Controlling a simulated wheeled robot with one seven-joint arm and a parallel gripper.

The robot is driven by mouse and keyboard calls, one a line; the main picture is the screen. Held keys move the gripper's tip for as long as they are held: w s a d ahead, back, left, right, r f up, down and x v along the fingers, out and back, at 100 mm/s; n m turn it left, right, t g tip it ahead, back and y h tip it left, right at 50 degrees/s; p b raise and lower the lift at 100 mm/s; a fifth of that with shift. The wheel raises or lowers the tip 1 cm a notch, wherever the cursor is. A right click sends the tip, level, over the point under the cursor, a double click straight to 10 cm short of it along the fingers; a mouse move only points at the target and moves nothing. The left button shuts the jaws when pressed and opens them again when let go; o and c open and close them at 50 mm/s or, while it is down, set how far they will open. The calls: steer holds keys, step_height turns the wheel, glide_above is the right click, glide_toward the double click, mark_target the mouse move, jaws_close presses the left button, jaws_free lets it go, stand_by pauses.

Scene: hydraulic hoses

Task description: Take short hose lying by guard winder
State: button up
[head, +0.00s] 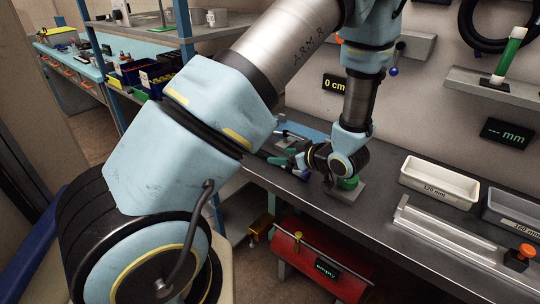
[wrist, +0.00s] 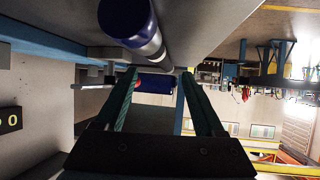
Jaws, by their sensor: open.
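In the wrist view, my gripper (wrist: 157,78) is open, with its two dark green fingers spread apart. A larger hose end with a dark blue cap (wrist: 126,18) and silver collar (wrist: 150,48) lies nearer the camera, at the top. In the head view, my gripper (head: 284,161) is low over the bench's left part. A dark blue end (head: 302,174) shows just below it. A green piece on a grey plate (head: 346,190), possibly the guard winder, stands to its right, partly hidden by my wrist.
The grey bench (head: 385,205) holds a white tray (head: 440,180) marked 120 mm, a second tray (head: 512,212) and a metal channel (head: 450,240) on the right. A red bin (head: 320,262) marked empty is below the front edge. Shelves (head: 495,88) are on the wall.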

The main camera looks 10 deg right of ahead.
mark_target(268, 156)
steer(key=shift+p+x, duration=1.3)
steer(key=shift+x, duration=1.65)
steer(key=shift+s+a, duration=0.1)
steer(key=shift+a, duration=0.1)
steer(key=shift+c, duration=0.4)
jaws_close()
steer(key=shift+r, duration=0.1)
